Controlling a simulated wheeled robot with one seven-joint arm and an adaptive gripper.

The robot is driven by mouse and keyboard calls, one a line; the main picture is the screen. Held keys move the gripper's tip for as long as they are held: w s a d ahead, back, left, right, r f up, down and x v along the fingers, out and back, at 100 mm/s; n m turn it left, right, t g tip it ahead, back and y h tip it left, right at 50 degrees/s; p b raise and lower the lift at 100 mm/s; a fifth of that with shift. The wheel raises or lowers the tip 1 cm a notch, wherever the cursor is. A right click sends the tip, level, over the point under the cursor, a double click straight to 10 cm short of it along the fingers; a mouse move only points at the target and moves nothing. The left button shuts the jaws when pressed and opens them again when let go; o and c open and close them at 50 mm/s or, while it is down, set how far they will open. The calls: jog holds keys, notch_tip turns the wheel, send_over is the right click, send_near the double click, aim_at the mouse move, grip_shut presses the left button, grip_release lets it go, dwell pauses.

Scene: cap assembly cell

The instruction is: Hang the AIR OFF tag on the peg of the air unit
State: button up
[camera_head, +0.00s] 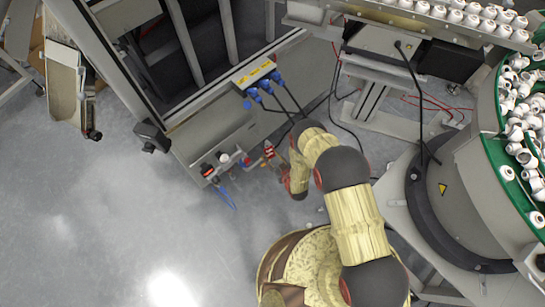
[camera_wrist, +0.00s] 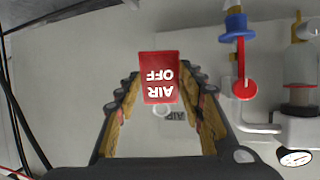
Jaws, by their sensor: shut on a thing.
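The red AIR OFF tag (camera_wrist: 160,72) has white lettering that reads upside down in the wrist view. My gripper (camera_wrist: 160,88) is shut on it, with the tag between the two fingertips. A small pale ring or round end (camera_wrist: 161,110) shows just below the tag; I cannot tell whether it is the peg. The air unit (camera_wrist: 300,105) stands right of the tag, with a blue fitting, a red handle and a gauge. In the head view the tag (camera_head: 269,150) is a small red patch at my gripper, beside the air unit (camera_head: 223,160). The tag appears off the unit.
Blue plugs with black cables (camera_head: 265,88) are on the machine frame above. A dark cable runs down the left in the wrist view. A bowl feeder (camera_head: 460,190) stands right; open floor lies left.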

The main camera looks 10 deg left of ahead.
jog(key=w+a+f+b, duration=0.1)
jog(key=w+a, duration=0.4)
jog(key=a, duration=0.1)
jog(key=shift+w+a+f+b, duration=0.25)
jog(key=shift+w+b, duration=0.15)
dwell(0.8)
dwell(0.6)
jog(key=o, duration=0.8)
jog(key=v, duration=1.2)
